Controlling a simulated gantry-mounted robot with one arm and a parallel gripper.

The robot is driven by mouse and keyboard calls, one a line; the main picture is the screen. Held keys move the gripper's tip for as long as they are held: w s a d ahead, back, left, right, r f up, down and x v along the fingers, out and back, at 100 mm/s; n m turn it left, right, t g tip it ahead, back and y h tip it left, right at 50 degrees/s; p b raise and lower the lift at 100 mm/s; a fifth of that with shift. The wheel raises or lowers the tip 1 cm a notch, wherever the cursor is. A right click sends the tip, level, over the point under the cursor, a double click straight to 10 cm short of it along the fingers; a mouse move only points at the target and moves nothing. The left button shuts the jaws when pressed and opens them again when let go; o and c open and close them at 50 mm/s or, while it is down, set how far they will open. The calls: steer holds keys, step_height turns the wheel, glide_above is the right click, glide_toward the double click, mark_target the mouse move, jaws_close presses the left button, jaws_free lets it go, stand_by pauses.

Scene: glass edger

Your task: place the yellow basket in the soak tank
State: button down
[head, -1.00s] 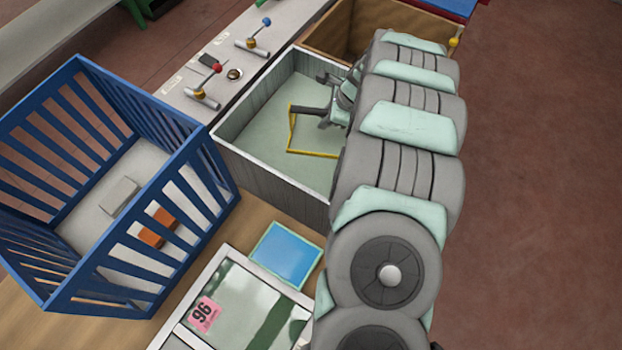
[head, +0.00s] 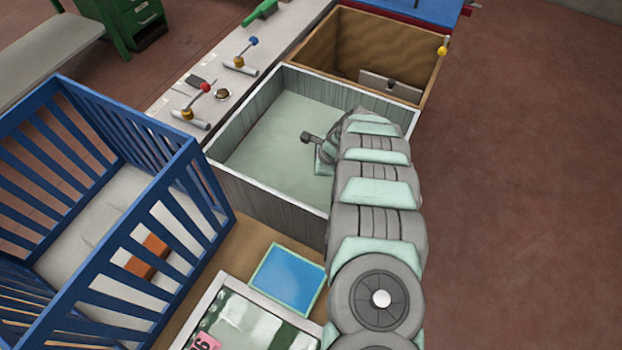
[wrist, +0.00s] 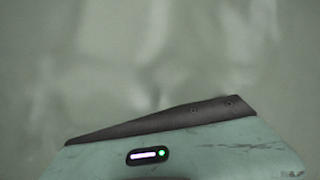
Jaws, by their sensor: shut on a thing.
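The soak tank (head: 268,150) is a grey-walled box with cloudy pale green liquid inside. My gripper (head: 318,148) is down inside it, near the right side, at the liquid. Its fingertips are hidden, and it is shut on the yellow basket. No part of the basket shows now in either view; the cloudy liquid and my arm hide that area. In the wrist view the gripper body (wrist: 185,150) fills the bottom, with only murky green beyond it.
A blue slatted crate (head: 190,160) stands at left with an orange block (head: 147,257) inside. A brown-walled tank (head: 385,45) adjoins behind. A ledge with levers (head: 195,105) runs along the tank's left. A blue pad (head: 287,280) lies in front.

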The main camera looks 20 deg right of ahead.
steer(key=shift+f+b, duration=0.75)
steer(key=shift+f, duration=1.45)
steer(key=shift+w+r, duration=0.1)
steer(key=shift+r, duration=0.05)
steer(key=c, duration=1.3)
jaws_free()
steer(key=p+v, duration=0.4)
steer(key=v, duration=0.7)
steer(key=shift+s+r, duration=0.25)
steer(key=shift+r, duration=0.15)
steer(key=shift+d, duration=0.1)
